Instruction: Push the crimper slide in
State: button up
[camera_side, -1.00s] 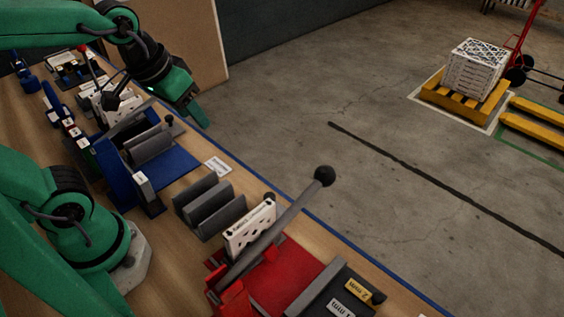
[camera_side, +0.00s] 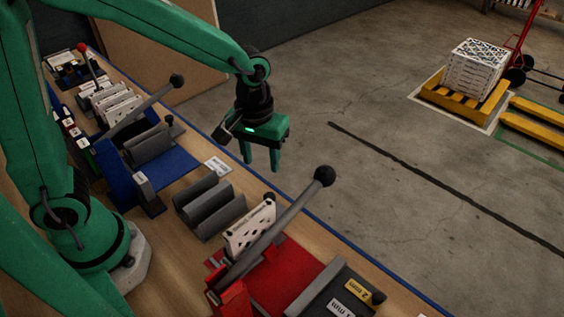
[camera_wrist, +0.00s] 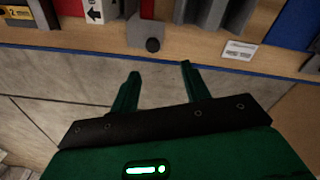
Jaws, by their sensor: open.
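The red crimper (camera_side: 285,280) is at the near end of the bench, with a long grey lever ending in a black ball (camera_side: 324,176). A small black knob (camera_side: 269,196) shows beside its white pleated filter, near the bench's floor-side edge. In the wrist view a dark knob (camera_wrist: 152,45) sits on a grey plate (camera_wrist: 145,30), which looks like the slide. How far out it is, I cannot tell. My gripper (camera_side: 262,166) is open and empty, fingers down, apart from the knob and near the bench edge. Its fingers also show in the wrist view (camera_wrist: 159,69).
A grey ridged holder (camera_side: 210,205) and white label card (camera_side: 218,166) lie near the crimper. A blue station (camera_side: 175,170) with its own lever and knob (camera_side: 169,119) stands farther along. Beyond the blue bench edge is open floor, with a loaded yellow pallet (camera_side: 440,97).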

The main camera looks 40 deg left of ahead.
aim_at(270, 196)
jog(key=shift+w+d+f+n+g, duration=0.15)
jog(key=shift+d+f, duration=0.25)
jog(key=shift+f, duration=0.2)
jog(key=shift+w+d+f+n+g, duration=0.15)
jog(key=shift+d+f, duration=0.2)
jog(key=shift+f, duration=0.2)
jog(key=shift+f, duration=3.9)
grip_shut()
